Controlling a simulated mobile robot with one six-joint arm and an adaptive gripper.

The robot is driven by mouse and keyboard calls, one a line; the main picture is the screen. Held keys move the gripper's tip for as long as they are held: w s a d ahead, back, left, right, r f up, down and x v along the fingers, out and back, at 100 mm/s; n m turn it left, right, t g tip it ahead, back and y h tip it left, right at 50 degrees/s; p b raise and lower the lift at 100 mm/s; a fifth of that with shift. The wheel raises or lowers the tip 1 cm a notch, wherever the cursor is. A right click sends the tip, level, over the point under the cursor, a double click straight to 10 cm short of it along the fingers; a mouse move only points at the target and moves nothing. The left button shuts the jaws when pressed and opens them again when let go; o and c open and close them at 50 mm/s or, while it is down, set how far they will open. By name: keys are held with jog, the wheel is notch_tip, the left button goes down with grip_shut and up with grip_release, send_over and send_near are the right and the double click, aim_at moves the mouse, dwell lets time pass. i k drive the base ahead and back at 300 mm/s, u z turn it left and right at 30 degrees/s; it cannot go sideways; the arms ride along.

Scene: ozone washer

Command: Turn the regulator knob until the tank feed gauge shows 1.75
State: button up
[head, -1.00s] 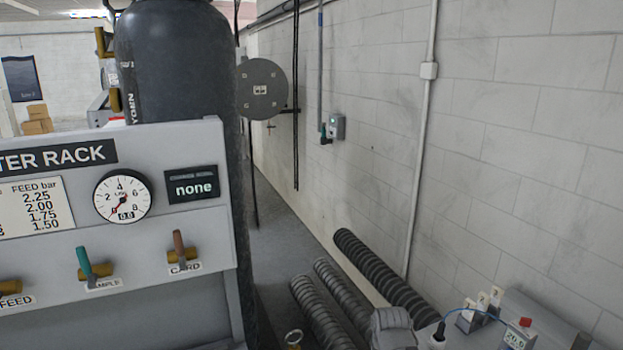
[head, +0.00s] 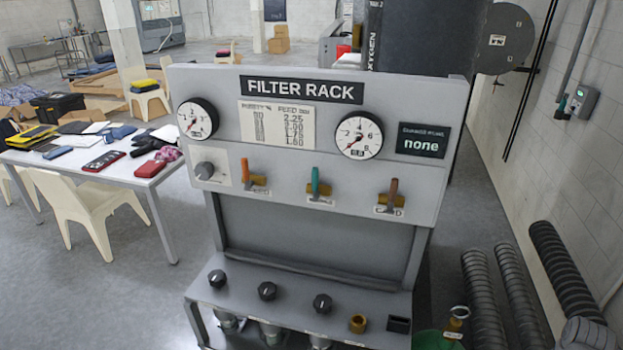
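The grey filter rack panel (head: 300,215) stands in the middle of the head view. A round grey knob (head: 204,170) sits at its left end, below a round white gauge (head: 197,118); this may be the regulator knob, but its label is too small to read. The left gauge's needle and digits are too small to read surely. A second gauge (head: 358,135) is at the right, its needle pointing low left. A chart (head: 278,125) between them lists feed bar values, including 1.75. I cannot read which gauge is the tank feed. My gripper is not in view.
Three levers, orange (head: 246,172), green (head: 315,182) and brown (head: 392,190), stick out below the gauges. Black knobs (head: 267,291) line the lower shelf. A cluttered table (head: 165,195) and a chair (head: 85,210) stand left. Ribbed hoses (head: 482,295) lie right.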

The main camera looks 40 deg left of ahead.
aim_at(204, 170)
jog(key=u, duration=1.7)
